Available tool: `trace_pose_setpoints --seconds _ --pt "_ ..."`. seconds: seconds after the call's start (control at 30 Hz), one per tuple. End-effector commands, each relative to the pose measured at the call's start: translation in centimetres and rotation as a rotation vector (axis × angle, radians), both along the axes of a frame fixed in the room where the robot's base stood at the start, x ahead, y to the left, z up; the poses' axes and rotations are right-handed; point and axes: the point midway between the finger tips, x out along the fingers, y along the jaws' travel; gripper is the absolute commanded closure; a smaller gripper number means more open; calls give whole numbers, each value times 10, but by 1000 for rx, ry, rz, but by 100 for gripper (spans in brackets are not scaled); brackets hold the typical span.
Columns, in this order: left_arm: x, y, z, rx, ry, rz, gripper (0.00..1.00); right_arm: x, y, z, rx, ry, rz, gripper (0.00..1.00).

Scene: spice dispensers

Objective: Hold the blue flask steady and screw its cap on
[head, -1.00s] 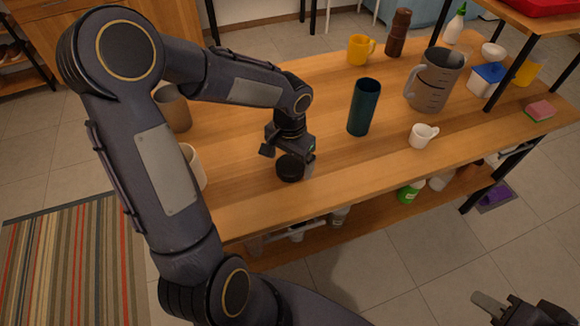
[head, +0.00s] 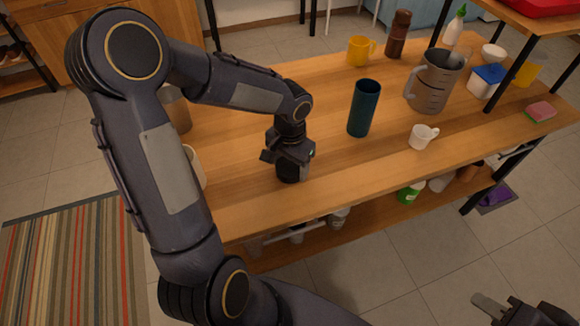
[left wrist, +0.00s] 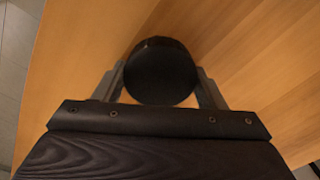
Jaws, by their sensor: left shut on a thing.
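The blue flask (head: 364,108) stands upright and uncapped on the table, a dark teal cylinder with an open top. The black cap (head: 289,174) is on the table to the left of the flask, nearer the front edge. My left gripper (head: 289,163) points down over the cap and is shut on it. In the left wrist view the round cap (left wrist: 161,72) sits between the two fingers of my left gripper (left wrist: 162,88). My right gripper (head: 500,312) is at the bottom right corner, away from the table, partly cut off; its fingers are not clear.
A cream cup (head: 196,165) is left of my left gripper. The tabletop between cap and flask is clear.

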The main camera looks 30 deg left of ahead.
Motion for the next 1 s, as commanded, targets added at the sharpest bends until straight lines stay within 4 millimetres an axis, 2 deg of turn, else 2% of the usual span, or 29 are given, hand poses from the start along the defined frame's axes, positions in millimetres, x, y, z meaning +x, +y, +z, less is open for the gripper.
trace_pose_setpoints --seconds 0.27,0.43,0.57,0.7,0.9,1.0 --pt "1 0 10 0 -3 2 57 0 0 2 0 0 0 67" --pt "1 0 35 0 -5 1 57 0 0 6 0 0 0 67" --pt "0 -24 59 -1 -7 -6 57 0 0 6 0 0 0 67" --pt "-2 -52 93 -1 -8 -7 57 0 0 7 0 0 0 67" --pt "-7 -101 112 0 -2 -8 57 0 0 4 0 0 0 67" --pt "-7 -118 120 0 -1 -6 57 0 0 4 0 0 0 67"
